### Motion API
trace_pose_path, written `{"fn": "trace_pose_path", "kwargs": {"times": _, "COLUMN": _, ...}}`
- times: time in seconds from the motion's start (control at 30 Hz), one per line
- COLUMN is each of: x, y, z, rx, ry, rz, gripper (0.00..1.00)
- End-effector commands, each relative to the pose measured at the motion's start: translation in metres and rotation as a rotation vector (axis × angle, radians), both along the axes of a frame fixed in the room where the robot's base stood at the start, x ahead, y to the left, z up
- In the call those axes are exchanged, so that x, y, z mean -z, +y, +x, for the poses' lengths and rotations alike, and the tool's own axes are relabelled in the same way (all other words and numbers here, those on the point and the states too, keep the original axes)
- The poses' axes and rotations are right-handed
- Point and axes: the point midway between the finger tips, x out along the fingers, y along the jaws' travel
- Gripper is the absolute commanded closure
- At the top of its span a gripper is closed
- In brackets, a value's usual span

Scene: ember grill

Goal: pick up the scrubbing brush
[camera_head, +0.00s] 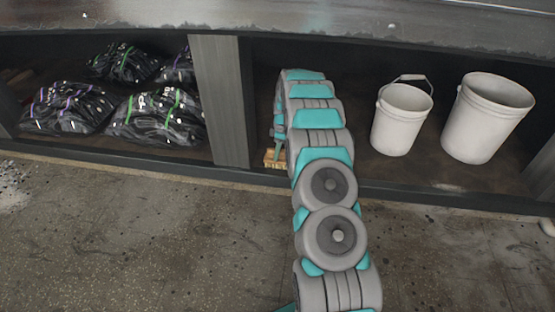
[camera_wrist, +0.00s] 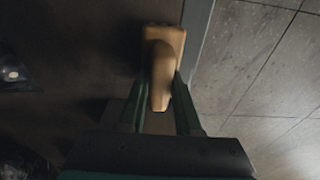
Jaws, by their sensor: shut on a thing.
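The scrubbing brush (camera_wrist: 163,62) is a tan, wooden-looking piece in the wrist view, running up from between the fingers. My gripper (camera_wrist: 161,88) is shut on it, with one dark green finger on each side. In the head view, part of the brush (camera_head: 274,157) shows at the front edge of the low shelf, just left of my arm. My arm hides most of my gripper there. I cannot tell whether the brush still touches the shelf.
Dark bags (camera_head: 152,115) fill the shelf's left bay, beyond a grey upright post (camera_head: 220,95). Two white buckets, a smaller one (camera_head: 400,122) and a larger one (camera_head: 478,125), stand on the right. A counter slab (camera_head: 300,28) overhangs the shelf. The concrete floor (camera_head: 150,240) in front is clear.

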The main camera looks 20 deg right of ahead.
Motion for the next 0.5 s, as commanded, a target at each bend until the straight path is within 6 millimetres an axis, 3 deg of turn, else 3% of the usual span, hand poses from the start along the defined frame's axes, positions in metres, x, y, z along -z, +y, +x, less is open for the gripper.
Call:
{"fn": "trace_pose_path", "kwargs": {"times": 0.3, "x": -0.002, "y": 0.0, "z": 0.0, "rx": 0.0, "ry": 0.0, "rz": 0.0, "gripper": 1.0}}
{"fn": "trace_pose_path", "kwargs": {"times": 0.5, "x": -0.013, "y": 0.002, "z": -0.003, "rx": -0.001, "ry": -0.002, "rz": -0.001, "gripper": 1.0}}
